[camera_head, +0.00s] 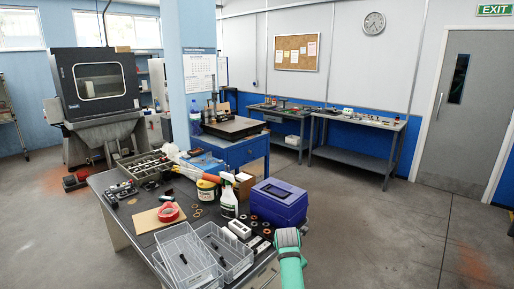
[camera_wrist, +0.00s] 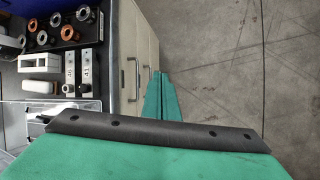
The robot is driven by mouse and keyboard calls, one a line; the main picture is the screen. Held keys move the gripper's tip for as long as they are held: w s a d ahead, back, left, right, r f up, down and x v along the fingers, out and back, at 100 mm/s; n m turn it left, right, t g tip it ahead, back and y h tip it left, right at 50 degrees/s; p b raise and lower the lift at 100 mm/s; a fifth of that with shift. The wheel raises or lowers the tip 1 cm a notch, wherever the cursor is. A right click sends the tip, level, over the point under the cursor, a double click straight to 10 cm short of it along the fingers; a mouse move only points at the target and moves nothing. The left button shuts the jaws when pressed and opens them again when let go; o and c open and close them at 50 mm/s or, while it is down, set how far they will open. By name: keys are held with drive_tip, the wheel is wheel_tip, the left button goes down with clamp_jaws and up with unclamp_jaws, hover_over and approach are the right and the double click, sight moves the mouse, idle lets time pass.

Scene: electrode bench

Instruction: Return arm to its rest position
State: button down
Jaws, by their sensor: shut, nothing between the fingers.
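My gripper (camera_wrist: 158,96) shows in the wrist view as two green fingers lying together, shut with nothing between them. It is beside the drawer fronts of the bench, over the floor side. A dark bar with several holes and a green part of my own arm fill the bottom of that view. In the head view a green and grey part of my arm (camera_head: 290,264) stands at the right front corner of the bench (camera_head: 118,217). The fingers cannot be made out there.
Near my arm on the bench are a blue box (camera_head: 279,203), clear trays (camera_head: 187,258), a spray bottle (camera_head: 229,200) and several small rings. Open floor (camera_head: 385,235) lies to the right.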

drive_tip(key=s+a+f+m+t+y, duration=0.1)
drive_tip(key=s+a+f+m, duration=0.2)
drive_tip(key=s+a+f, duration=0.45)
drive_tip(key=s+a+f+m+t+y, duration=0.1)
drive_tip(key=s+a+f+m+t, duration=0.25)
drive_tip(key=f, duration=0.65)
drive_tip(key=s+a+f+m, duration=0.3)
drive_tip(key=s, duration=0.6)
drive_tip(key=s+a+f+m, duration=0.3)
drive_tip(key=s, duration=0.7)
drive_tip(key=s+r+m+t, duration=0.2)
drive_tip(key=s+r+m, duration=0.2)
drive_tip(key=s, duration=0.7)
drive_tip(key=s+r+m+t, duration=0.1)
drive_tip(key=s+r+m, duration=0.3)
drive_tip(key=s, duration=0.7)
drive_tip(key=s+d+r+m+t, duration=0.1)
drive_tip(key=s+d+r+m, duration=0.1)
drive_tip(key=s+r, duration=0.4)
drive_tip(key=s+d+r+m+t, duration=0.1)
drive_tip(key=s+r+m, duration=0.2)
drive_tip(key=s+r, duration=0.3)
wheel_tip(320, 180, up, 5)
drive_tip(key=shift+s+d+f+t, duration=0.1)
drive_tip(key=shift+s+d+t, duration=0.15)
drive_tip(key=shift+d+t, duration=0.15)
